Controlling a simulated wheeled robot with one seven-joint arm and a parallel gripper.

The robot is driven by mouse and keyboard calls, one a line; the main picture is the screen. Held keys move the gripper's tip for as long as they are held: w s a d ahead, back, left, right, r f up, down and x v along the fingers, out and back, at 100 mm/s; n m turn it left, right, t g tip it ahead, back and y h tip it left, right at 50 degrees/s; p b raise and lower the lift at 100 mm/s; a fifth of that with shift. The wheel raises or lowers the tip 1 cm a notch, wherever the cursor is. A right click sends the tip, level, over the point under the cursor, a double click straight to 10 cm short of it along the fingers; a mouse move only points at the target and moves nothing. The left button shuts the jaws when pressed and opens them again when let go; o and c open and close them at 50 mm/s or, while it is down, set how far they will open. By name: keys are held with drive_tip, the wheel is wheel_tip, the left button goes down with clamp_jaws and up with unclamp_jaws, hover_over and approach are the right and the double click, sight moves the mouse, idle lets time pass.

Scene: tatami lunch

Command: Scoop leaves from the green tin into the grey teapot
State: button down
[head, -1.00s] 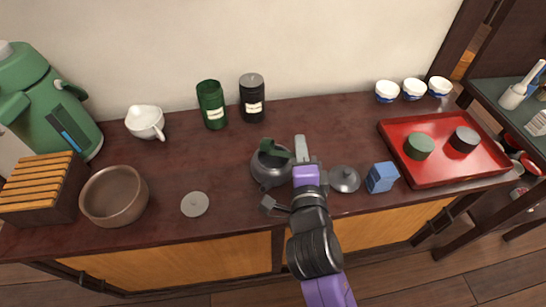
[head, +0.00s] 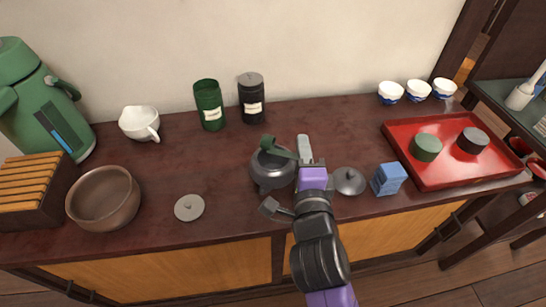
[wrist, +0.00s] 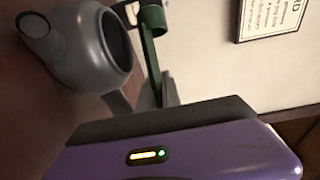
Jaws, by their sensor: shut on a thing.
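The grey teapot (head: 268,178) stands lidless on the dark counter; its open mouth and spout show in the wrist view (wrist: 82,50). My gripper (head: 304,158) is shut on the handle of a green scoop (head: 279,149), to the right of the teapot. The scoop's cup (wrist: 153,20) is at the teapot's mouth, over or beside it; I cannot tell whether it holds leaves. The green tin (head: 209,106) stands upright with its top open, near the wall. Its contents are too dark to see.
A black tin (head: 252,99) stands beside the green tin. A dark lid (head: 349,181) and blue block (head: 388,179) lie right of my gripper. A red tray (head: 455,178) is farther right. A flat grey lid (head: 189,208) and brown bowl (head: 103,198) are left.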

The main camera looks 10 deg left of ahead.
drive_tip(key=shift+r+m+t+b, duration=0.25)
drive_tip(key=shift+m+b, duration=0.4)
drive_tip(key=shift+b, duration=1.2)
drive_tip(key=shift+r+m+t+b, duration=0.15)
drive_tip(key=shift+m+t+b, duration=0.35)
drive_tip(key=shift+b, duration=1.3)
drive_tip(key=shift+f+m+b, duration=0.45)
drive_tip(key=shift+m+b, duration=0.6)
drive_tip(key=shift+b, duration=1.8)
drive_tip(key=shift+a+r+t+b, duration=0.15)
drive_tip(key=shift+t+b, duration=0.1)
drive_tip(key=shift+b, duration=0.3)
drive_tip(key=shift+r, duration=0.1)
drive_tip(key=r+n+p, duration=0.1)
drive_tip(key=p, duration=0.6)
drive_tip(key=shift+r+n, duration=0.3)
drive_tip(key=p, duration=0.1)
drive_tip(key=n+g+p, duration=0.1)
drive_tip(key=p, duration=0.1)
drive_tip(key=shift+f+p, duration=0.25)
drive_tip(key=shift+p, duration=0.05)
drive_tip(key=shift+f, duration=0.5)
drive_tip(key=shift+r+n, duration=0.1)
drive_tip(key=shift+n, duration=0.2)
drive_tip(key=shift+n+g+p, duration=0.3)
drive_tip(key=shift+p, duration=0.75)
